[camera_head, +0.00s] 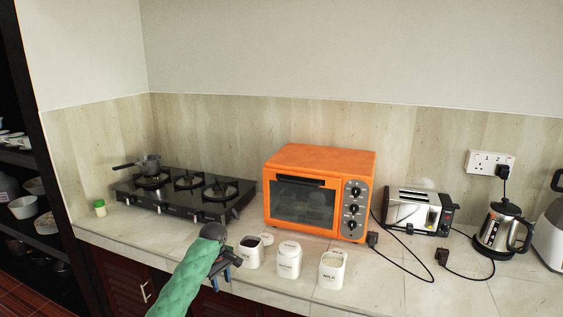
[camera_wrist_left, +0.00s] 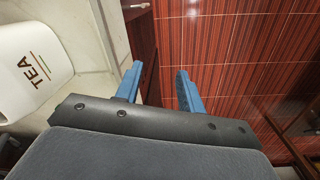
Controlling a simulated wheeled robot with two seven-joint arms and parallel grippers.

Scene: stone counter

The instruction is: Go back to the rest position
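My left arm comes in from the bottom of the head view in a green sleeve. Its gripper (camera_head: 229,262) is at the counter's front edge, just left of the white tea canister (camera_head: 251,253). In the left wrist view the two blue fingers (camera_wrist_left: 160,88) stand apart with nothing between them, above the red tiled floor. The tea canister (camera_wrist_left: 32,70) shows at the upper left there, beside the gripper and apart from the fingers. My right gripper is not in either view.
Two more white canisters, a middle one (camera_head: 289,260) and one marked milk (camera_head: 331,270), stand near the counter edge. Behind are an orange oven (camera_head: 318,190) and a black gas stove (camera_head: 185,193). A toaster (camera_head: 418,210) and kettle (camera_head: 502,229) with cables are right.

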